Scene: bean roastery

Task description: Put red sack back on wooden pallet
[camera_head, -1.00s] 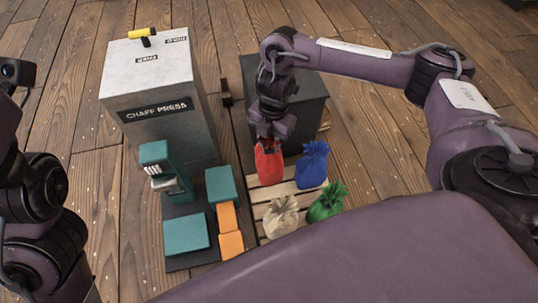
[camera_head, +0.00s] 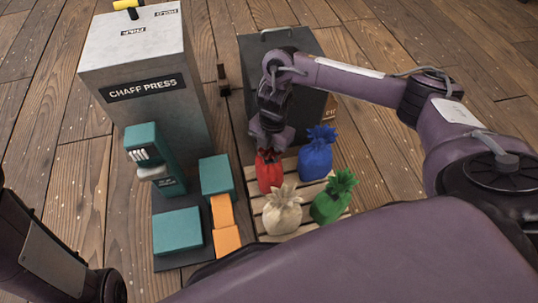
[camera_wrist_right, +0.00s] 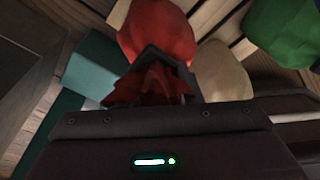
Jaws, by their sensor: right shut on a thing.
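The red sack (camera_head: 269,176) is at the back left of the wooden pallet (camera_head: 262,228). My right gripper (camera_head: 268,152) comes down from above and is shut on the sack's gathered top. In the right wrist view the red sack (camera_wrist_right: 155,32) hangs upright from the gripper (camera_wrist_right: 152,85), its neck between the fingers. Its base is at the pallet slats; whether it touches them I cannot tell. A blue sack (camera_head: 316,158), a green sack (camera_head: 331,204) and a cream sack (camera_head: 281,212) stand on the same pallet. My left gripper is out of view; only part of the left arm shows.
A dark cabinet (camera_head: 305,103) with a handle stands right behind the pallet. The grey chaff press (camera_head: 150,60) stands at the back left. A teal and orange machine (camera_head: 178,230) on a dark base is just left of the pallet. Wooden floor lies around.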

